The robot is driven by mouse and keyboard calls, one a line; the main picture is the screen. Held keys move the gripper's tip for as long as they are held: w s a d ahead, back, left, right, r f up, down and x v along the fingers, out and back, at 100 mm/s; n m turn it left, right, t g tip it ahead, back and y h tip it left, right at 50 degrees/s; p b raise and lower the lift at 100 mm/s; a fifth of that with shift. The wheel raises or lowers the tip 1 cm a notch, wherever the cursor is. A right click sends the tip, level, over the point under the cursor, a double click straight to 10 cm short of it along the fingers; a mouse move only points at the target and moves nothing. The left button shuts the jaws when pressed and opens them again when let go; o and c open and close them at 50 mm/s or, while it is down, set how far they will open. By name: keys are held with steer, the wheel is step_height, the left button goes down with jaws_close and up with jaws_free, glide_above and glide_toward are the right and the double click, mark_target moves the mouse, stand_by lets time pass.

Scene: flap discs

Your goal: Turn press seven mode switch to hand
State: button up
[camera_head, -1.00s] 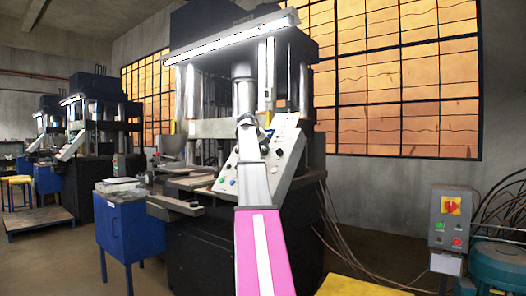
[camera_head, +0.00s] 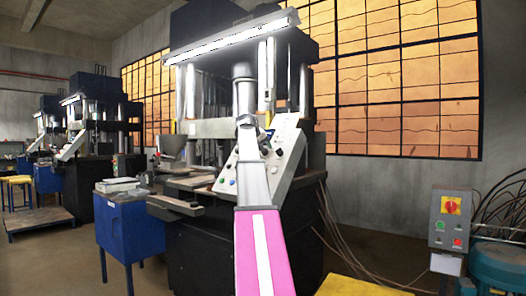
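A tilted pale control panel (camera_head: 286,160) with several knobs and buttons stands at the front of the nearest press (camera_head: 246,60). My arm, with a pink and white link, reaches up from the bottom centre and covers the panel's middle. My gripper (camera_head: 247,121) is at the far end of the arm, by the panel's upper left part. Its fingers are too small and hidden to tell their state. A black knob (camera_head: 279,152) shows right of the arm. Green and blue buttons show left of it. I cannot tell which knob is the mode switch, or any contact.
A blue cabinet (camera_head: 127,228) stands left of the press. A grey box with a red and yellow switch (camera_head: 451,206) stands at right, beside a teal machine (camera_head: 497,262). A yellow surface (camera_head: 358,286) lies at bottom right. More presses (camera_head: 95,125) stand behind at left.

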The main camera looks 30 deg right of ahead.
steer(key=v, duration=1)
steer(key=shift+a+r, duration=0.25)
steer(key=shift+a, duration=0.05)
steer(key=shift+s, duration=0.1)
